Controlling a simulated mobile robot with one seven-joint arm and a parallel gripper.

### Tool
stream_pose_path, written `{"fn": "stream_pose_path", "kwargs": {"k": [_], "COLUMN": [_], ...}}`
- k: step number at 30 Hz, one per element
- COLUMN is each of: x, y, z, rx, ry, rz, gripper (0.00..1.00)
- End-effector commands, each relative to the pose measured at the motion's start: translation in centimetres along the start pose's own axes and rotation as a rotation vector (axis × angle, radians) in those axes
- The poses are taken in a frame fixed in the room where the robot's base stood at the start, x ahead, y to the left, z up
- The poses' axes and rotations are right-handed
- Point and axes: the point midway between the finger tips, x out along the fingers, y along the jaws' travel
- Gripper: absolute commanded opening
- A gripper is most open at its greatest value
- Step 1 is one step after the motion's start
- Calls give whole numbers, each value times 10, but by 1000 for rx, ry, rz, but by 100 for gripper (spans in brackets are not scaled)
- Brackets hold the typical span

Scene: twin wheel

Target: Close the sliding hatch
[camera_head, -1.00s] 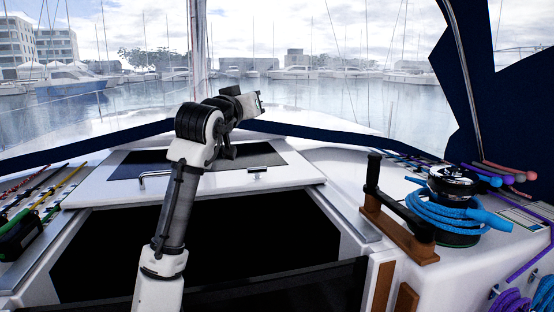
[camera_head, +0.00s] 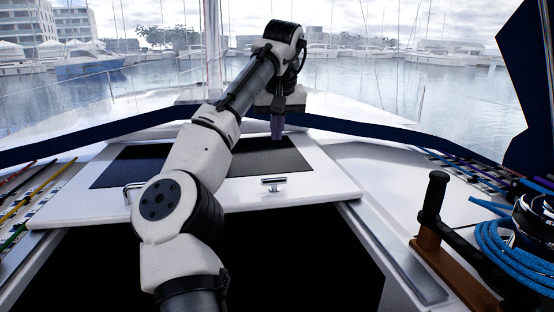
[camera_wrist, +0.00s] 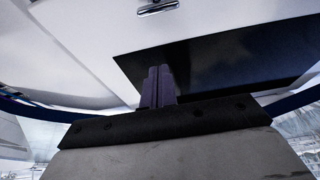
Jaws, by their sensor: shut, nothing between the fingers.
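The sliding hatch (camera_head: 310,189) is a white panel with dark window panes. It stands slid forward, and the dark companionway opening (camera_head: 300,265) shows in front of it. A small metal handle (camera_head: 272,183) sits near the hatch's near edge; it also shows at the top of the wrist view (camera_wrist: 157,8). A second metal handle (camera_head: 131,190) is at the left, partly behind my arm. My gripper (camera_head: 277,136) is shut and empty, pointing down above the right dark pane, beyond the handle. In the wrist view its purple fingers (camera_wrist: 158,72) are together, apart from the handle.
A winch with blue rope (camera_head: 515,245) and a black winch handle (camera_head: 432,205) on a wooden block stand at the right. Metal rails (camera_head: 395,255) flank the opening. Coloured ropes (camera_head: 30,195) lie at the left. Open air lies above the hatch.

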Motion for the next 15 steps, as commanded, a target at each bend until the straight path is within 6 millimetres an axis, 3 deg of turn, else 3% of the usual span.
{"fn": "stream_pose_path", "kwargs": {"k": [5, 15], "x": [12, 80], "y": [-3, -3], "z": [1, 1], "rx": [-7, -5], "ry": [-10, -10], "rz": [-9, -9], "gripper": [0, 0]}}
